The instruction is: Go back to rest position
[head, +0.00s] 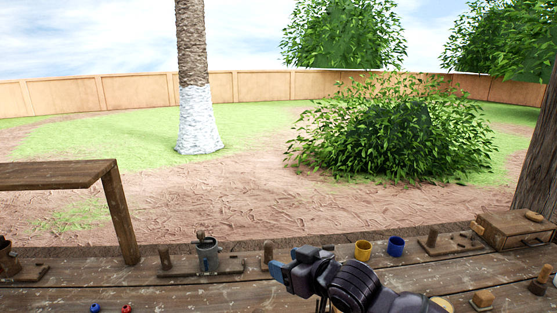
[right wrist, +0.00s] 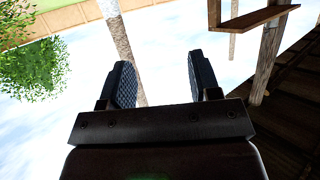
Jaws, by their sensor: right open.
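My right gripper (head: 290,272) reaches in from the lower right of the head view, over the wooden workbench (head: 200,291). In the right wrist view its two dark, ridged fingers (right wrist: 163,82) stand wide apart with nothing between them. Sky and a tree trunk show behind the fingers there. My left gripper is in neither view. The right forearm covers part of the bench's front middle.
A yellow cup (head: 363,250) and a blue cup (head: 396,246) stand just right of my gripper. A grey metal can (head: 208,255) stands on a wooden board to the left. A wooden box (head: 514,229) sits at the right. A raised shelf (head: 55,175) is at left.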

